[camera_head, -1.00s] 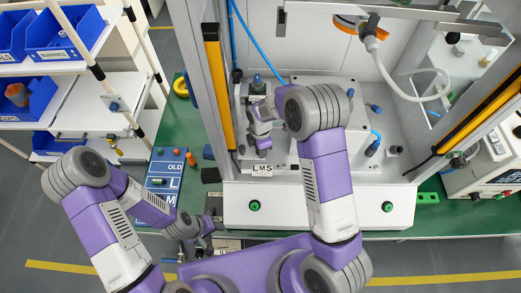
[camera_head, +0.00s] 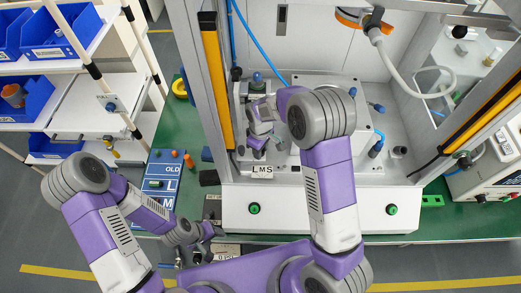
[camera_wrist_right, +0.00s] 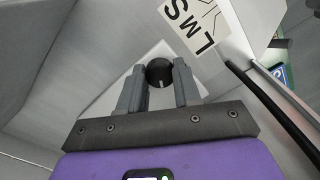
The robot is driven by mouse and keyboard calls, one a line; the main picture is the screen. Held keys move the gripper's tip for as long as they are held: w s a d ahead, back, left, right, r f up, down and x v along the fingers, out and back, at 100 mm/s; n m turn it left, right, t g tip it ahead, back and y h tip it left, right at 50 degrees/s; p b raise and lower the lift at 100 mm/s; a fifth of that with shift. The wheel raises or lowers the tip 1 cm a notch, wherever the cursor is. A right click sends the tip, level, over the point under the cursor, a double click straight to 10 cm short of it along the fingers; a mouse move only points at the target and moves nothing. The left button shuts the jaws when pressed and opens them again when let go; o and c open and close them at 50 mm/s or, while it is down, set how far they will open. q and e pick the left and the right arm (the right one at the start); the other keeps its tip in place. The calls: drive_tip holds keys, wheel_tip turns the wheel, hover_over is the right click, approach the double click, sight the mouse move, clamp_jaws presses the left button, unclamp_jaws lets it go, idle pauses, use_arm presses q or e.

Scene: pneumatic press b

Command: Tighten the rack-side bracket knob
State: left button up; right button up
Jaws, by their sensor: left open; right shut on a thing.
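The bracket knob (camera_wrist_right: 159,72) is round and black with a pale pointer mark. In the right wrist view it sits between the two grey fingertips of my right gripper (camera_wrist_right: 160,67), which is shut on it. In the head view, my right gripper (camera_head: 258,150) reaches into the press just behind the LMS label (camera_head: 262,172), and the knob is hidden there. My left gripper (camera_head: 208,232) is open and empty, low at the front edge of the bench, away from the knob.
The press front panel (camera_head: 320,208) has two green buttons (camera_head: 254,208). A blue OLD sheet (camera_head: 164,180) with small parts lies on the green bench left of the press. A yellow-and-black press post (camera_head: 216,85) stands close left of my right gripper. A rack with blue bins (camera_head: 70,35) stands further left.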

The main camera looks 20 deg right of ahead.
drive_tip(key=m, duration=0.3)
drive_tip(key=shift+w+r+m, duration=0.15)
drive_tip(key=shift+m, duration=0.25)
drive_tip(key=m, duration=0.3)
drive_tip(key=shift+m+b, duration=0.3)
drive_tip(key=m, duration=0.3)
drive_tip(key=shift+w+r+m, duration=0.1)
drive_tip(key=shift+m, duration=0.3)
drive_tip(key=m+p, duration=0.1)
drive_tip(key=m, duration=0.2)
drive_tip(key=shift+m, duration=0.3)
drive_tip(key=m+p, duration=0.1)
drive_tip(key=m, duration=0.2)
drive_tip(key=shift+m, duration=0.3)
drive_tip(key=m+p, duration=0.1)
drive_tip(key=m, duration=0.2)
drive_tip(key=shift+r+m, duration=0.1)
drive_tip(key=shift+m, duration=0.2)
drive_tip(key=m+p, duration=0.2)
drive_tip(key=m, duration=0.2)
drive_tip(key=shift+m+p, duration=0.85)
drive_tip(key=shift+m, duration=0.95)
